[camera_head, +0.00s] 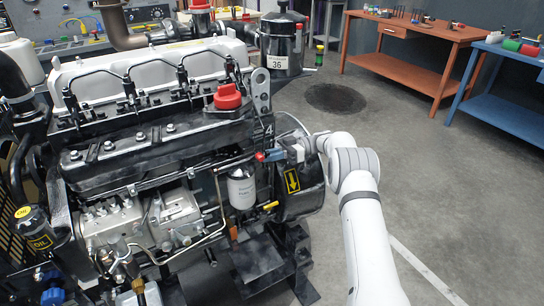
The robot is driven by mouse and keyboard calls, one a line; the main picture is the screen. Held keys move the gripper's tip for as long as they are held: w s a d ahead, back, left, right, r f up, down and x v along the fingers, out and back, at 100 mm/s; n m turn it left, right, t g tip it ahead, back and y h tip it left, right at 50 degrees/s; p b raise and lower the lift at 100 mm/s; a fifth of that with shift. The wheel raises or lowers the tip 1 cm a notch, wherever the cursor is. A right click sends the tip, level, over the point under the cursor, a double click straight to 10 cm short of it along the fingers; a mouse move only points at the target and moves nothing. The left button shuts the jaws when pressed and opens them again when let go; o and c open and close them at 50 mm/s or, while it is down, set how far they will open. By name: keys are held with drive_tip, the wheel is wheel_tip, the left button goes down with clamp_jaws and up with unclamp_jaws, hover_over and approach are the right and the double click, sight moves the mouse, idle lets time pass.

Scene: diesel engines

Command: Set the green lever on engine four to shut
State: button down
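The engine (110,165) fills the left half of the head view, and the figure 4 shows on its dark right end. My white arm reaches in from the lower right. My gripper (276,155) is at the engine's right end, beside the white filter canister (242,188) and above a yellow down-arrow label (292,181). A small red knob (260,157) is at the gripper's tip; I cannot tell whether they touch. I cannot make out a green lever; it may be hidden by the gripper. The gripper's fingers are too small to tell open from shut.
A yellow handle (269,206) sticks out below the gripper. A red cap (228,97) and a grey lifting bracket (261,92) stand above it. A pot marked 36 (282,45) is behind. The floor to the right is clear up to the orange bench (410,30) and blue bench (508,107).

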drive_tip(key=c, duration=1.5)
unclamp_jaws()
drive_tip(key=shift+o, duration=0.2)
